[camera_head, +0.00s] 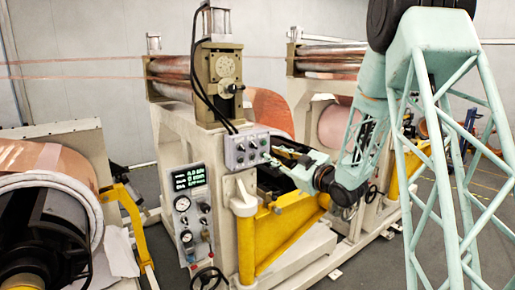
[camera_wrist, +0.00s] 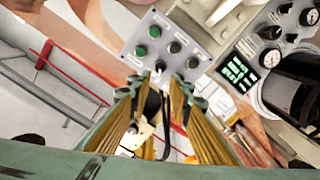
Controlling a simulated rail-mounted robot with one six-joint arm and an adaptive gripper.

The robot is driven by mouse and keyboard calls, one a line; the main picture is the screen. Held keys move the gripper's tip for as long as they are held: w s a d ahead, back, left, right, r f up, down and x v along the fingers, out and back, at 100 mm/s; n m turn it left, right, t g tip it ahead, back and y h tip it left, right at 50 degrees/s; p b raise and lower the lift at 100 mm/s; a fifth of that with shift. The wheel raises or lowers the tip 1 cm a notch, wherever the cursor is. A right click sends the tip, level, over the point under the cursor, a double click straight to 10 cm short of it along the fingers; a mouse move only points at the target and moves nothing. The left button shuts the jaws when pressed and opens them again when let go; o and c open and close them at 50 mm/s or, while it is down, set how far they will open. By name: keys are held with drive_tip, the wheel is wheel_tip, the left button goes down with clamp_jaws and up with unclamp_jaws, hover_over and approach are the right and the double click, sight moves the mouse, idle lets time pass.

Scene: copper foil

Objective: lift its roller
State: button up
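A grey control box (camera_head: 246,148) is mounted on the near machine's frame, below the upright drive unit. My gripper (camera_head: 276,156) reaches in from the right, close to the box's right side. In the wrist view my gripper (camera_wrist: 157,85) is open, with the switch seen in the gap just beyond its fingertips. Contact with the switch cannot be told. The machine's metal rollers (camera_head: 172,66) lie at the top of the frame, partly hidden by the drive unit.
A gauge panel (camera_head: 190,208) with a green-lit display and a handwheel (camera_head: 208,278) are below the box. A yellow bracket (camera_head: 280,230) projects under my arm. A copper foil roll (camera_head: 55,160) stands at left. A second machine (camera_head: 325,100) stands behind.

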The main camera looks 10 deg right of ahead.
sight(256, 146)
drive_tip(key=p+x, duration=0.1)
drive_tip(key=x, duration=1)
drive_tip(key=shift+w+p, duration=0.15)
drive_tip(key=shift+p, duration=0.2)
drive_tip(key=shift+c, duration=0.8)
drive_tip(key=c, duration=0.3)
